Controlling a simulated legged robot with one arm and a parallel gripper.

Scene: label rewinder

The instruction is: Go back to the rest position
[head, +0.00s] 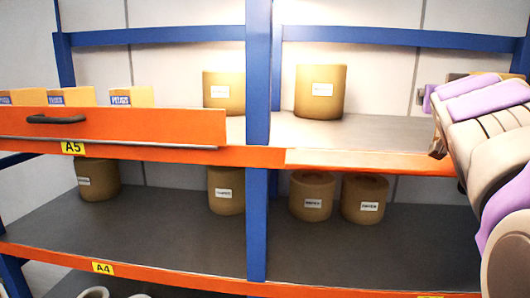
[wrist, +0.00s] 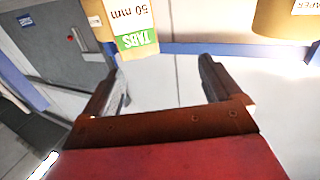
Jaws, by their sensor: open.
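My gripper (wrist: 165,88) is in the wrist view with its two fingers spread apart and nothing between them. Another brown roll (wrist: 285,18) is at the upper right of that view, cut off by the edge. In the head view my arm (head: 485,150) enters from the right side, in front of the right end of the shelf; the gripper's fingers cannot be made out there.
Blue and orange shelving (head: 258,120) fills the head view. Brown rolls (head: 320,92) stand on the upper shelf and more on the lower one. An orange drawer (head: 190,127) with boxes juts out at left.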

